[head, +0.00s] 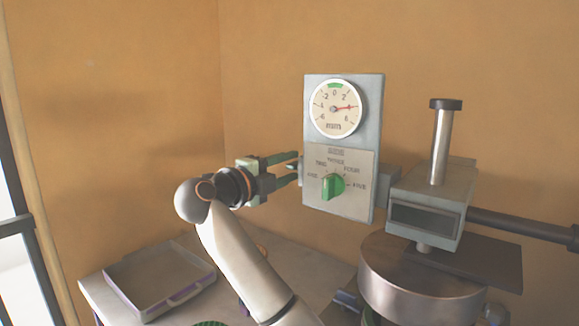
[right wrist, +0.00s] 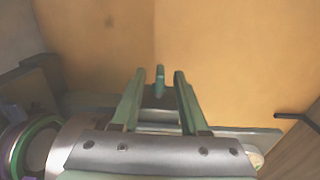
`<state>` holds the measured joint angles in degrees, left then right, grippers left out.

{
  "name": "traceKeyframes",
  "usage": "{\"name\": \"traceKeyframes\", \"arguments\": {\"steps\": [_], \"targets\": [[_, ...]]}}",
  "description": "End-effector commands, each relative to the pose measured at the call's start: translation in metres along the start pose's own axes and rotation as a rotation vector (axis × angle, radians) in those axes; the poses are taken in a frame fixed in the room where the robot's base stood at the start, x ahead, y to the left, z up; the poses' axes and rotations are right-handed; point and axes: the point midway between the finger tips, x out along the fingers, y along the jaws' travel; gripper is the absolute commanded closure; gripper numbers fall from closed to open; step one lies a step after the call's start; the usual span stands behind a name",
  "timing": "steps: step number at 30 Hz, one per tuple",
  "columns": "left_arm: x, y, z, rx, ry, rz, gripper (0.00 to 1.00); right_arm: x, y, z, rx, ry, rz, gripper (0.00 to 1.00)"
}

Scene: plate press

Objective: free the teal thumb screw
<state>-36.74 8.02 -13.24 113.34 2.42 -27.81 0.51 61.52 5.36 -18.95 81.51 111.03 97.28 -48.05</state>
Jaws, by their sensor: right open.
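The teal thumb screw (right wrist: 160,80) shows in the right wrist view as a small upright piece between the two fingertips of my right gripper (right wrist: 160,74). A gap is visible on either side of it, so the fingers are apart from it. In the head view, my right gripper (head: 293,168) is open at the left edge of the grey gauge panel (head: 312,92), its green fingers pointing right. The screw is not clearly visible there, at the fingers and panel edge. My left gripper is not in view.
A shallow tray (head: 160,275) lies at lower left.

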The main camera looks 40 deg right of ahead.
Motion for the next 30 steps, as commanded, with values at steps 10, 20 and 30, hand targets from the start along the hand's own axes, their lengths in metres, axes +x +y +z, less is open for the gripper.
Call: {"name": "traceKeyframes", "arguments": {"steps": [10,20,30], "targets": [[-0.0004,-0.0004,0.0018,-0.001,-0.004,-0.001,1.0,0.0068,0.0,0.0,0.0,0.0,0.0,0.56],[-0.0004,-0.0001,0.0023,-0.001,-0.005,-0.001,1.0,0.0065,0.0001,-0.0001,0.0,0.0,0.0,0.89],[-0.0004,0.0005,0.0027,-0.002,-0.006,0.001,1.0,0.0064,0.0001,-0.0001,0.0,0.0,0.0,1.0]]}}
